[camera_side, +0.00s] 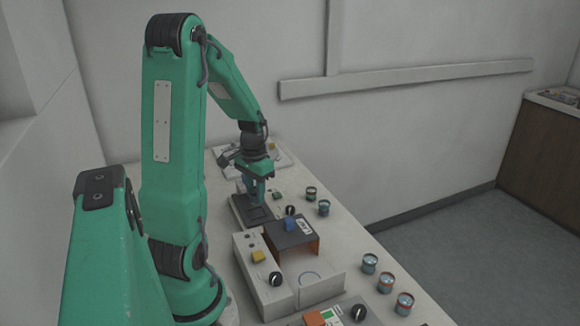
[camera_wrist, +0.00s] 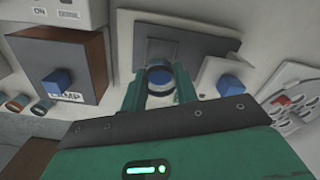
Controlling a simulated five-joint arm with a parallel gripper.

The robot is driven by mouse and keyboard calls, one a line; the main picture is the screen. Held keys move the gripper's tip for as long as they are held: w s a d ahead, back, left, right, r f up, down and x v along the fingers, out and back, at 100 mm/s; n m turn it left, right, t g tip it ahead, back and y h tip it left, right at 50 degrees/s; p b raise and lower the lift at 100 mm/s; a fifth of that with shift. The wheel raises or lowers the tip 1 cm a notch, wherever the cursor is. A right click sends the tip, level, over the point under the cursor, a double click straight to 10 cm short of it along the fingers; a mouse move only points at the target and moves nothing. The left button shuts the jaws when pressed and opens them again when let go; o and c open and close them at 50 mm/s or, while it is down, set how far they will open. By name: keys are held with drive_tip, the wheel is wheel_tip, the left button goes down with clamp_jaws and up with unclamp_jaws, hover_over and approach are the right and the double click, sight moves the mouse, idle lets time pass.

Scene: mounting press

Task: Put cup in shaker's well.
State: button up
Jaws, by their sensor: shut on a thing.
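My gripper (camera_wrist: 158,84) is shut on a small round cup with a blue top (camera_wrist: 160,77), seen from above between the two green fingers. In the side view my gripper (camera_side: 255,184) points down over a dark flat plate (camera_side: 258,218), and the held cup is hard to make out there. The same plate shows in the wrist view (camera_wrist: 205,38) with a squarish inset just beyond the cup. I cannot tell whether this plate is the shaker, nor whether the cup touches it. No label reading shaker is legible.
A dark-topped lamp box (camera_side: 288,236) with a blue button and a white box (camera_side: 248,277) with a yellow button stand nearer the side camera. Two cups (camera_side: 317,201) stand right of the plate; three more (camera_side: 386,282) stand along the right edge. A white device (camera_wrist: 290,110) shows in the wrist view.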

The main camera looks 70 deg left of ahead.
sight(256, 202)
drive_tip(key=shift+f, duration=2)
drive_tip(key=shift+f, duration=0.15)
drive_tip(key=o, duration=0.9)
drive_tip(key=shift+o, duration=0.2)
wheel_tip(256, 202, up, 12)
